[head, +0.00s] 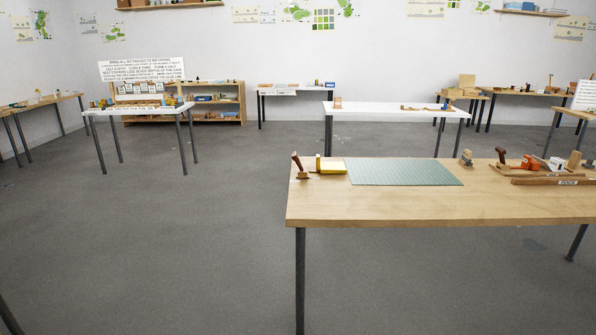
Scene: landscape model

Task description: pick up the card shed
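I cannot pick out the card shed with certainty. A small brown block-like object (338,102) stands at the left end of the white table (372,107) in the middle distance. It is too small to tell if it is the shed. A tan box-like shape (466,81) stands on a table at the back right, also too small to identify. Neither of my grippers shows in the head view.
A near wooden table (400,205) carries a green cutting mat (402,171), a yellow object (331,167) and several tools. Another white table (140,110) stands left, before a low shelf (230,103). Open grey floor (180,240) lies ahead and left.

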